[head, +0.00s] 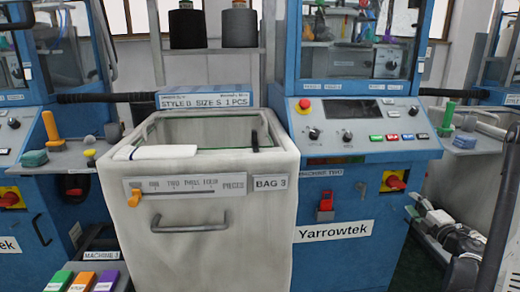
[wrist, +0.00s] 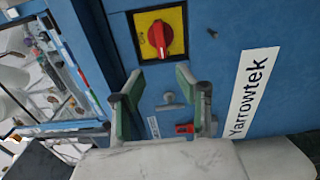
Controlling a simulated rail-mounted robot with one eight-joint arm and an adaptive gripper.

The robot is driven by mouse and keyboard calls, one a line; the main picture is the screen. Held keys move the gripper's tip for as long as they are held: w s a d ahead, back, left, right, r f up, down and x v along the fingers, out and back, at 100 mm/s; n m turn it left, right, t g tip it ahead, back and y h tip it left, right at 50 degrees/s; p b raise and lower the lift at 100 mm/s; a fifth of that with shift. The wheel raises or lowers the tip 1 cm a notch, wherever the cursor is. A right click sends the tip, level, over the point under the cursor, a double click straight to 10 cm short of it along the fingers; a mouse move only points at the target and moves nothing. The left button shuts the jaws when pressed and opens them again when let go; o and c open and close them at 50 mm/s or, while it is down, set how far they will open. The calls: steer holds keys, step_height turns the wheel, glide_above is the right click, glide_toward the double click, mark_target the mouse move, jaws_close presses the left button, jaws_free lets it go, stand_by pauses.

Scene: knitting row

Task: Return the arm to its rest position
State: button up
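My gripper shows in the wrist view (wrist: 160,95) as two dark fingers with green pads, set well apart with nothing held between them. A small grey fitting (wrist: 170,101) and a red part (wrist: 185,128) show behind the finger gap. I see no contact with the machine.
Green, orange and purple blocks (head: 82,281) sit at lower left.

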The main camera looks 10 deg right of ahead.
steer(key=a+r+m+g+h, duration=0.1)
steer(key=a+r+m+h, duration=0.2)
steer(key=a+r+m, duration=0.5)
steer(key=a+r+m+h, duration=0.4)
steer(key=a+r, duration=0.1)
steer(key=r, duration=0.6)
steer(key=s+a+f+m+g+y, duration=0.35)
steer(key=s+a+f+g, duration=0.2)
steer(key=s+a, duration=0.85)
steer(key=s+a+f+m+g+y, duration=0.2)
steer(key=s+a+f+g+y, duration=0.35)
steer(key=s+a, duration=0.85)
step_height(320, 180, up, 16)
steer(key=w+a+t+p, duration=0.1)
steer(key=w+a+p, duration=0.1)
steer(key=p, duration=1.6)
steer(key=shift+r+h, duration=0.15)
steer(key=shift+h, duration=0.25)
